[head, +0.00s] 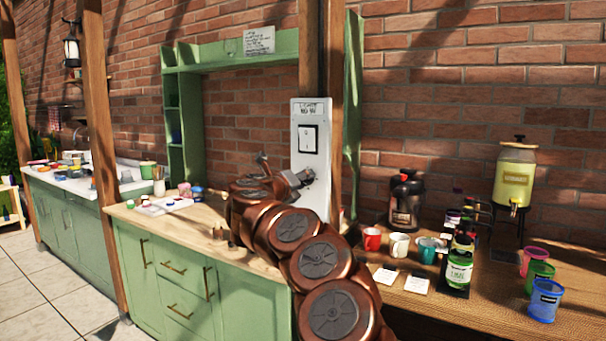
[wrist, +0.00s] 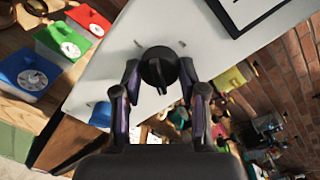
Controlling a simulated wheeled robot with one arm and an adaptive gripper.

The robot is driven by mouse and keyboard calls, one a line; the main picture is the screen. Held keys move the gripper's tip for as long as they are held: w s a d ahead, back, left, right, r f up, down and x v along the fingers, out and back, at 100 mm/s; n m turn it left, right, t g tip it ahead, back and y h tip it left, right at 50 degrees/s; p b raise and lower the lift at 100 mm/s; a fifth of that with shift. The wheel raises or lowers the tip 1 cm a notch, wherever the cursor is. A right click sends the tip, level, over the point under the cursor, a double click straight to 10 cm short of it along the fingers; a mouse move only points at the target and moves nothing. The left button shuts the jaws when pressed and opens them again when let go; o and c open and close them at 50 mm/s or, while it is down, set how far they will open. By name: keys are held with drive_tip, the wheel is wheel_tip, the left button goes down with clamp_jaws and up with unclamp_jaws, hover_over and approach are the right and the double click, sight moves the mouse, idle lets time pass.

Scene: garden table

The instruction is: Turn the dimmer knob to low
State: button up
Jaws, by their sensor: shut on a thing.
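The white switch panel (head: 312,120) is fixed to the wooden post, with a label on top and a rocker switch (head: 308,138) in its middle. My gripper (head: 300,180) is at the panel's lower part. The wrist view shows the black round dimmer knob (wrist: 158,66) on the panel (wrist: 190,30), with a raised ridge running nearly up and down in that picture. Small grey marks surround it. My gripper's fingers (wrist: 160,76) are shut on the knob, one at each side. In the head view the knob is hidden by my gripper.
A green-fronted counter (head: 130,214) with paint pots stands left of the post. On the right are a black flask (head: 405,200), cups, a green-labelled bottle (head: 459,268) and a yellow drink dispenser (head: 514,175). Red, green and blue boxes (wrist: 62,45) with round dials show in the wrist view.

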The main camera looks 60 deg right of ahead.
drive_tip(key=shift+w+n+g+p, duration=0.1)
drive_tip(key=shift+n+g+p, duration=0.4)
drive_tip(key=shift+n+p, duration=2.65)
drive_tip(key=shift+n+b, duration=0.3)
drive_tip(key=shift+n, duration=0.25)
drive_tip(key=o, duration=1.1)
drive_tip(key=shift+o, duration=0.2)
drive_tip(key=a, duration=1.2)
drive_tip(key=shift+s+r, duration=0.25)
drive_tip(key=shift+r, duration=0.2)
